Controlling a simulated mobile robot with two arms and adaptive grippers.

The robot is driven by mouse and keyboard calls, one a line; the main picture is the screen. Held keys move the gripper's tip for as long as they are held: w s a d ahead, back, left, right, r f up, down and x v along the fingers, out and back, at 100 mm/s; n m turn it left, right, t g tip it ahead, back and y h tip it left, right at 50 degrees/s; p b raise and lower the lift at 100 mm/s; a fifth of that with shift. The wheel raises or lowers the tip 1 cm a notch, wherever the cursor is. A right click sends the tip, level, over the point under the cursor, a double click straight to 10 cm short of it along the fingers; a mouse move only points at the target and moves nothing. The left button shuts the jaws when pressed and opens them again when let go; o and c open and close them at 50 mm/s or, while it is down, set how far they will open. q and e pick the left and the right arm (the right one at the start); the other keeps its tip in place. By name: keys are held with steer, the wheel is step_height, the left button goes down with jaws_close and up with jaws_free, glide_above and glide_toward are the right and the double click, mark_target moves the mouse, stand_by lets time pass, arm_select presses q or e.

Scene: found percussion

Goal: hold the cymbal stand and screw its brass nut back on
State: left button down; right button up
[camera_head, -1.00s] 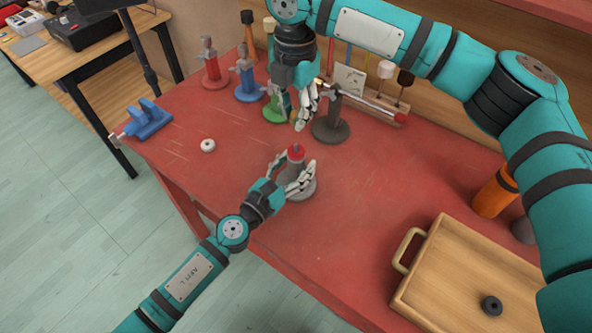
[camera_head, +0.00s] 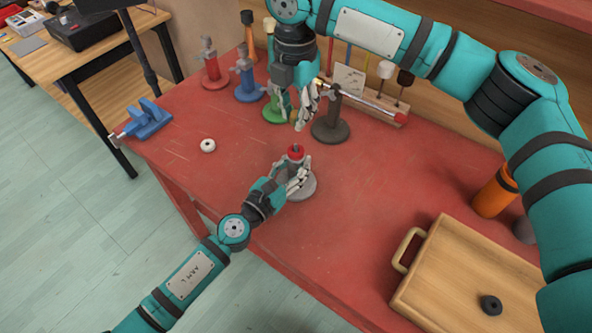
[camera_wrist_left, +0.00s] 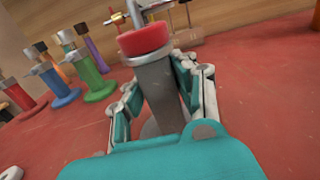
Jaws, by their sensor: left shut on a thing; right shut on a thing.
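The cymbal stand (camera_head: 307,190) is a grey post on a round grey base near the front edge of the red table. A red disc (camera_head: 296,151) sits on top, and in the left wrist view a thin metal stud (camera_wrist_left: 134,14) rises from this disc (camera_wrist_left: 143,39). My left gripper (camera_head: 298,178) is shut on the grey post (camera_wrist_left: 157,85) below the disc, one finger on each side. My right gripper (camera_head: 303,118) is shut above the table, behind and higher than the stand. Its fingers hide what it holds; I cannot make out the brass nut.
Red (camera_head: 214,78), blue (camera_head: 247,90), green (camera_head: 272,113) and dark (camera_head: 330,130) stands line the back, the last two close to my right gripper. A white ring (camera_head: 208,145) and blue vise (camera_head: 148,119) are left. A wooden tray (camera_head: 450,260) is right.

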mark_target(296, 144)
steer(key=shift+f, duration=2.5)
steer(key=shift+f, duration=0.85)
steer(key=shift+f, duration=0.6)
